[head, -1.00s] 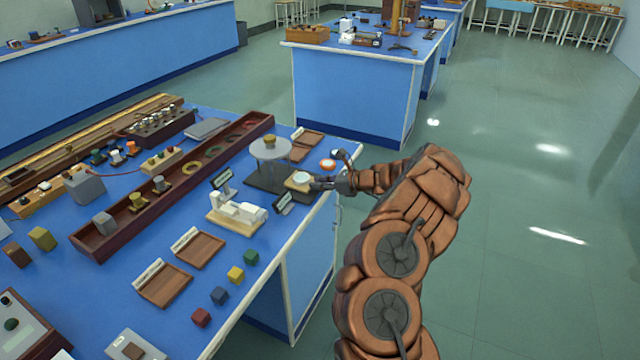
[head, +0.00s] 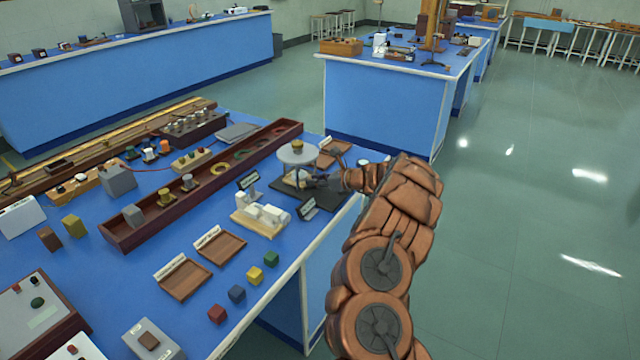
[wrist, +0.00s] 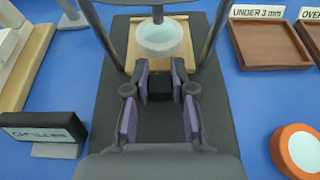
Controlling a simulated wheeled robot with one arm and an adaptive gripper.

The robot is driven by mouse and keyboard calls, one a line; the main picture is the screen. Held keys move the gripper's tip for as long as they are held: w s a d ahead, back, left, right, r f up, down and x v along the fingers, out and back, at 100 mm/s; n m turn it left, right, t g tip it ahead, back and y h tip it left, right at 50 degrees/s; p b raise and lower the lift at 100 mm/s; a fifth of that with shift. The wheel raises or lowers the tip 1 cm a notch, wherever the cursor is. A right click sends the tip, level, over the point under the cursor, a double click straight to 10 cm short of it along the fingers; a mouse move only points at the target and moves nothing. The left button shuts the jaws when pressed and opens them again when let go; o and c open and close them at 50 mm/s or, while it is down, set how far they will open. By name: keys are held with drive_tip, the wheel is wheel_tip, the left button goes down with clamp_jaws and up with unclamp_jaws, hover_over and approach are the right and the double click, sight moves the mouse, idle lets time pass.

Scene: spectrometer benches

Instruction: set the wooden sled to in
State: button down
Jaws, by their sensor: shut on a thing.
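The wooden sled (wrist: 187,40) is a pale flat board carrying a round white dish (wrist: 160,38). It lies on a dark base (wrist: 105,100), between the legs of a stand with a round grey top (head: 298,153). A dark post comes down over the dish in the wrist view. My gripper (wrist: 161,80) is shut on a dark block at the near end of the sled. In the head view my gripper (head: 328,182) is at the stand's front right, and the sled is mostly hidden by the stand and gripper.
Black label signs (head: 307,208) (head: 248,181) stand beside the base. A white device on a wooden board (head: 260,217) is to the left. Wooden trays (wrist: 268,42) and an orange-rimmed disc (wrist: 297,150) lie to the right in the wrist view. Coloured cubes (head: 237,294) sit near the front edge.

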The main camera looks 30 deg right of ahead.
drive_tip(key=shift+w+a+r, duration=0.1)
drive_tip(key=shift+r, duration=0.05)
drive_tip(key=c, duration=1)
unclamp_jaws()
drive_tip(key=shift+w+a, duration=0.1)
drive_tip(key=shift+o, duration=0.2)
drive_tip(key=shift+s+d, duration=0.2)
drive_tip(key=shift+s, duration=0.1)
wheel_tip(320, 180, up, 4)
hover_over(344, 198)
drive_tip(key=shift+d+r, duration=0.1)
drive_tip(key=shift+r, duration=0.1)
